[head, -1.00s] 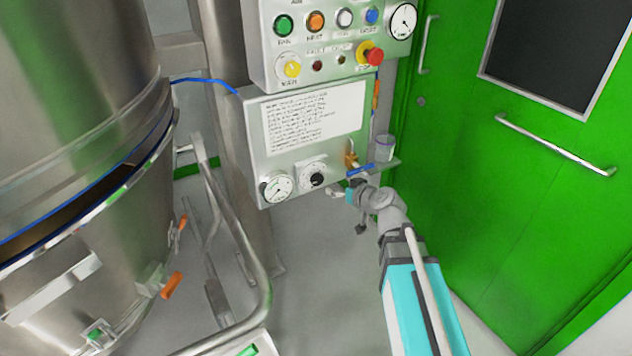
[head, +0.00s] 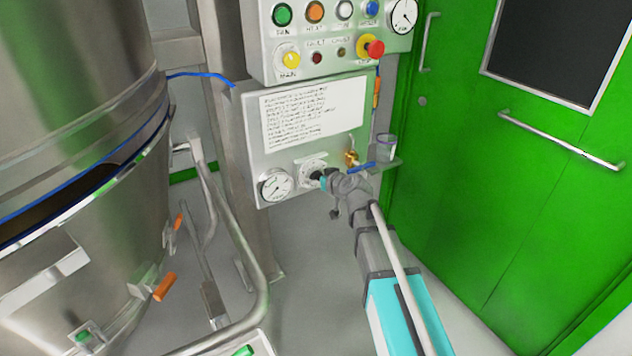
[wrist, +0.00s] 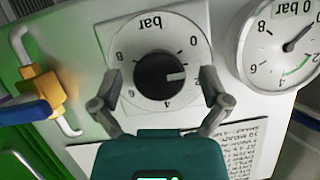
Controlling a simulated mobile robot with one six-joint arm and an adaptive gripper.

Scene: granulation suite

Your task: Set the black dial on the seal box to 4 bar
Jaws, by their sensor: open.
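The black dial (wrist: 160,76) sits on a round white scale plate on the seal box (head: 350,165). The wrist view shows the scale upside down. The dial's white mark points to the picture's right, between the 0 and the 4, near where a finger crowds the scale. My gripper (wrist: 161,75) is open, with one finger on each side of the dial, apart from it. In the head view my gripper (head: 322,181) is at the dial and hides most of it. The pressure gauge (wrist: 288,46) is beside the dial; its needle points up and right in the wrist view.
A brass valve with a blue handle (wrist: 38,98) is close to the dial. A cup (head: 386,147) stands on a small shelf. The button panel (head: 325,40) is above. A steel vessel (head: 75,240) with a tube rail (head: 250,250) stands left, and a green door (head: 500,170) right.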

